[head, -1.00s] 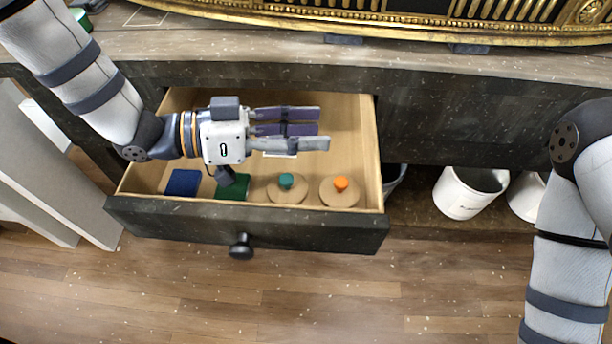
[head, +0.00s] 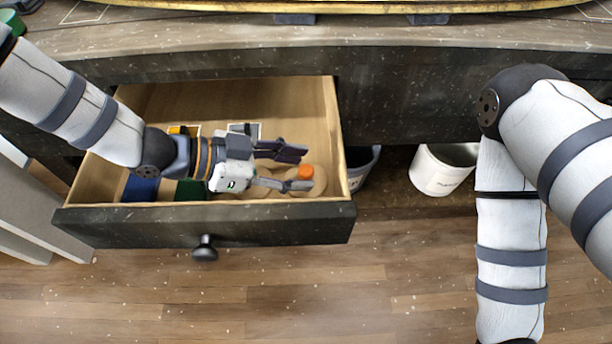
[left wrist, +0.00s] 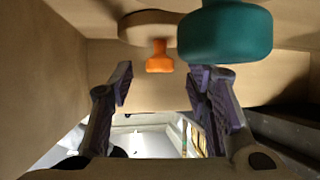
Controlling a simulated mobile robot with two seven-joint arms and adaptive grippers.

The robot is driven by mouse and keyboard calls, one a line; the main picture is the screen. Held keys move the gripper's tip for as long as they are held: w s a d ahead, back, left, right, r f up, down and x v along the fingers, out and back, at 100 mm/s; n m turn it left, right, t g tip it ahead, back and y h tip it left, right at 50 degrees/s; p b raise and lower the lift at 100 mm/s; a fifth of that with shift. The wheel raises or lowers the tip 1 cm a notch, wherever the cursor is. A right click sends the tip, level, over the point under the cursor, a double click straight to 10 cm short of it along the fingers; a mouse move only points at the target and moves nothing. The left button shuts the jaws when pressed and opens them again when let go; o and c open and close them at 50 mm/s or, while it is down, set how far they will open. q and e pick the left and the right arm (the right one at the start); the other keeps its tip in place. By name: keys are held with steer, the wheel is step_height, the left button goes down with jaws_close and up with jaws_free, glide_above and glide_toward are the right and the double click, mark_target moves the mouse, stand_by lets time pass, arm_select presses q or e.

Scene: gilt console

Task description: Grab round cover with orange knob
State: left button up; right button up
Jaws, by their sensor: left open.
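The round wooden cover (head: 320,181) with the orange knob (head: 305,172) lies in the open drawer, near its front right corner. My left gripper (head: 298,169) is open and empty in the drawer, its fingers pointing right. In the head view its fingertips appear on either side of the orange knob. In the left wrist view, the orange knob (left wrist: 160,56) and its cover (left wrist: 150,27) show beyond and between the open fingers (left wrist: 165,90). I cannot tell whether a finger touches the knob. My right gripper is out of view.
A teal knob (left wrist: 225,32) is close beside the fingers in the left wrist view. Blue (head: 140,188) and green (head: 190,190) blocks lie to the left along the drawer front (head: 120,227). The drawer walls surround the gripper closely. A white bucket (head: 438,172) stands right of the drawer.

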arm_select(q)
steer(key=shift+d, duration=0.2)
jaws_close()
